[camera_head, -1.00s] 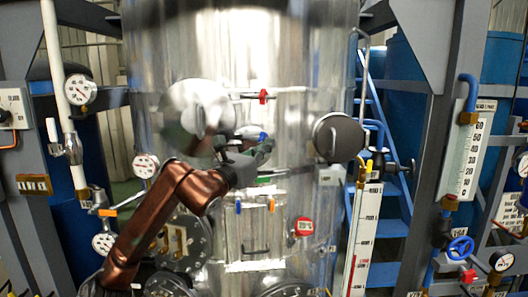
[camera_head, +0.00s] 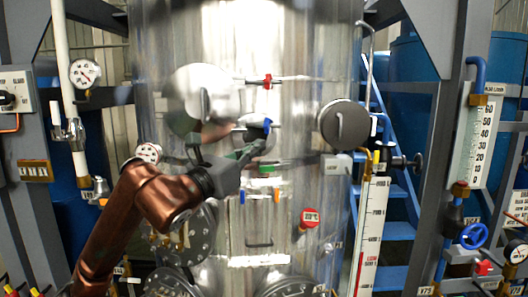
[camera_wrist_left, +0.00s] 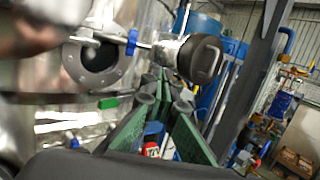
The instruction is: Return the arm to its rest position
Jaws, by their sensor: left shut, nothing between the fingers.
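My left arm, copper-coloured, comes in from the lower left in the head view. Its dark gripper (camera_head: 262,147) is in front of the shiny metal vessel (camera_head: 300,60), just below a blue valve handle (camera_head: 267,125). In the left wrist view the gripper's green and grey fingers (camera_wrist_left: 165,100) point away from me, shut and empty. My right gripper is not in view.
A red valve handle (camera_head: 267,81) sits above the blue one. A round cover with a handle (camera_head: 343,124) stands out at the vessel's right. A blue ladder (camera_head: 398,230) is behind.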

